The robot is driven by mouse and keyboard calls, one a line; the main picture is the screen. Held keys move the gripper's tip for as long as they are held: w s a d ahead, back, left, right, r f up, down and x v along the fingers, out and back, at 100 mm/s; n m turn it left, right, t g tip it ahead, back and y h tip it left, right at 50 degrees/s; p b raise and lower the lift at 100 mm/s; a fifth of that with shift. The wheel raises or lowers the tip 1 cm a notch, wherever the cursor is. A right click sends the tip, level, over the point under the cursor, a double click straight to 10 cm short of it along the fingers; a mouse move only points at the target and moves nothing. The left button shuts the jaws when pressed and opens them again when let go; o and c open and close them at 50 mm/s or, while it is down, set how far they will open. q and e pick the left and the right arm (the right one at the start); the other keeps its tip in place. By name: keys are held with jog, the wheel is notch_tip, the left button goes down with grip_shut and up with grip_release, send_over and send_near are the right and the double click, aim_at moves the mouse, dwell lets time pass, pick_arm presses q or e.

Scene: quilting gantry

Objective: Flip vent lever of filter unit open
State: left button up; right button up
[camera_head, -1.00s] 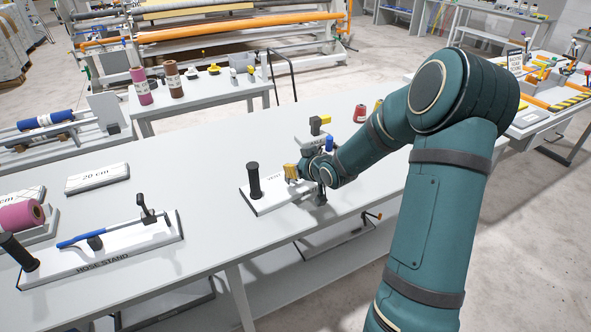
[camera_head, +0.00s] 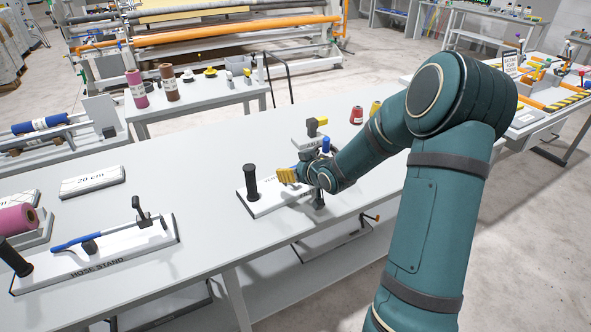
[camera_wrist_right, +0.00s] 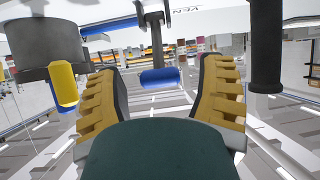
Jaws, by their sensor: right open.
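The filter unit's white base plate (camera_head: 252,206) lies near the middle of the long grey table, with a black upright handle (camera_head: 251,182) at its left end. In the wrist view, a lever with a blue grip (camera_wrist_right: 160,78) on a grey stem stands between my right gripper's yellow fingers, below lettering that reads "VEN". I take it for the vent lever; my gripper hides it in the head view. My right gripper (camera_head: 288,175) is open, with clear gaps to the grip on both sides in the wrist view (camera_wrist_right: 162,68). My left gripper is not in view.
A grey cylinder (camera_wrist_right: 64,45) with a yellow-tipped part (camera_wrist_right: 63,84) is close to the left finger in the wrist view; the black handle (camera_wrist_right: 265,45) is at the right. A hose stand (camera_head: 135,255) lies on the table's left part. Bare tabletop lies between it and the unit.

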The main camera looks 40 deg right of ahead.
jog(key=v, duration=1.2)
jog(key=shift+s+f, duration=0.1)
dwell(0.4)
